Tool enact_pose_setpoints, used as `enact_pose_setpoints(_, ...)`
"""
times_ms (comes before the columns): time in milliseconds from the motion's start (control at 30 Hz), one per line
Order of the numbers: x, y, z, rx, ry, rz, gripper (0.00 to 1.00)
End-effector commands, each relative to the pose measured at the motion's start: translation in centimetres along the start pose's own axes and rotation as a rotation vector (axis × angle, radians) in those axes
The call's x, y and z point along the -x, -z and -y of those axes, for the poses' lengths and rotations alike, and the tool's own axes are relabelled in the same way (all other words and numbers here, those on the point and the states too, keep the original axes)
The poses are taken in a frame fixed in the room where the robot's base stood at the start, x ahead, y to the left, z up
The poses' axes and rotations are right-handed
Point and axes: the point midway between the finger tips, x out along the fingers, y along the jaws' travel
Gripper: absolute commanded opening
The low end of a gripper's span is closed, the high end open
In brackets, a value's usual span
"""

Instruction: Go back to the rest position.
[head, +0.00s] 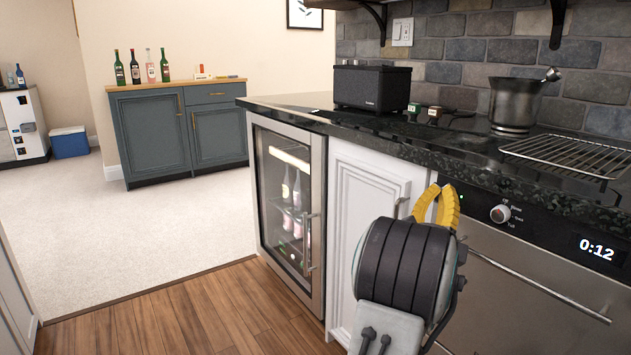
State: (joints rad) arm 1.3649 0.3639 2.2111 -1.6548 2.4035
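My gripper (439,190) is at the lower right in the head view, seen from behind. It has two yellow fingers on a dark, ribbed wrist. The fingers point up and away, in front of the white cabinet door and the left end of the oven front. The tips look close together, but from this angle I cannot tell whether they are open or shut. I see nothing held between them.
A dark stone counter (470,152) bears a black toaster (372,87), a metal pot (515,104) and a wire rack (570,155). Below are a glass-door fridge (290,210) and an oven (535,285). A blue-grey cabinet (155,133) stands behind. The floor at left is clear.

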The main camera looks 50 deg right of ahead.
Motion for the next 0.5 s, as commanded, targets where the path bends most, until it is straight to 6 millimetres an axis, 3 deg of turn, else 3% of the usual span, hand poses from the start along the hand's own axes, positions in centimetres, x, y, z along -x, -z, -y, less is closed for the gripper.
enact_pose_setpoints(333,-0.2,-0.4,-0.1,0.005,-0.009,-0.002,0.0)
enact_pose_setpoints(500,-1.6,-3.5,-1.3,0.066,-0.093,-0.018,0.0)
